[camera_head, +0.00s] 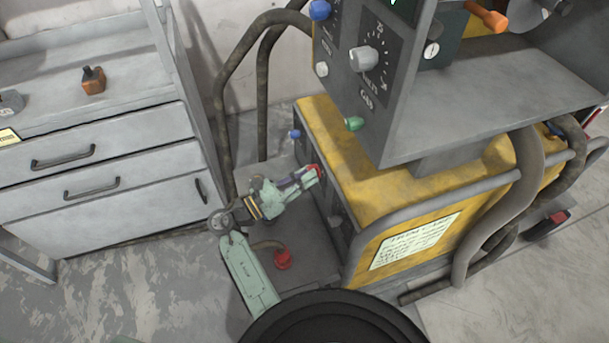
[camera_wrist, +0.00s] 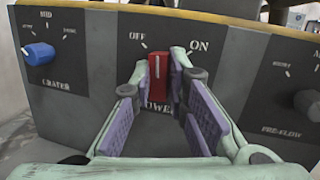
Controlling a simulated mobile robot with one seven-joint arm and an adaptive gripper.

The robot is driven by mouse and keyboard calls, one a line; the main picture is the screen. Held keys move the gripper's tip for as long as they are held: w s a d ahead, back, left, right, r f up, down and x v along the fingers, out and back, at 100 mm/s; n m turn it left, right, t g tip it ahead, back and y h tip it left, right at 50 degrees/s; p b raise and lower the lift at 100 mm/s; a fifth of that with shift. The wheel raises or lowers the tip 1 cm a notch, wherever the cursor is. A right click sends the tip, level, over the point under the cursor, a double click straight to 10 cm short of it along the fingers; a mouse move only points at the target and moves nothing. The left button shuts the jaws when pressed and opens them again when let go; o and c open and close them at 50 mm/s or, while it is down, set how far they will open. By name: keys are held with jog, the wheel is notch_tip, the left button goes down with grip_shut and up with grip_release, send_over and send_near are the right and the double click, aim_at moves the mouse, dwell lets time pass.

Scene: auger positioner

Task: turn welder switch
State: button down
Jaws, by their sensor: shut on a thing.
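The red power switch (camera_wrist: 158,77) sits on the dark front panel of the yellow welder (camera_head: 385,190). In the wrist view it stands about upright, between the OFF mark on its upper left and the ON mark on its upper right. My gripper (camera_wrist: 160,72) is shut on the switch, with one purple-padded finger on each side. In the head view my gripper (camera_head: 314,174) reaches the welder's front from the left. Only a bit of red shows at its tips there. The lower part of the POWER label is hidden.
A blue crater knob (camera_wrist: 40,53) is left of the switch, and a dark pre-flow knob (camera_wrist: 308,103) is right. A grey control box (camera_head: 440,110) overhangs the welder. Hoses (camera_head: 232,105) rise behind my arm. A drawer cabinet (camera_head: 100,175) stands left.

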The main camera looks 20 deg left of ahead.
jog(key=c, duration=1.6)
grip_release()
jog(key=shift+o, duration=0.2)
jog(key=v, duration=1.2)
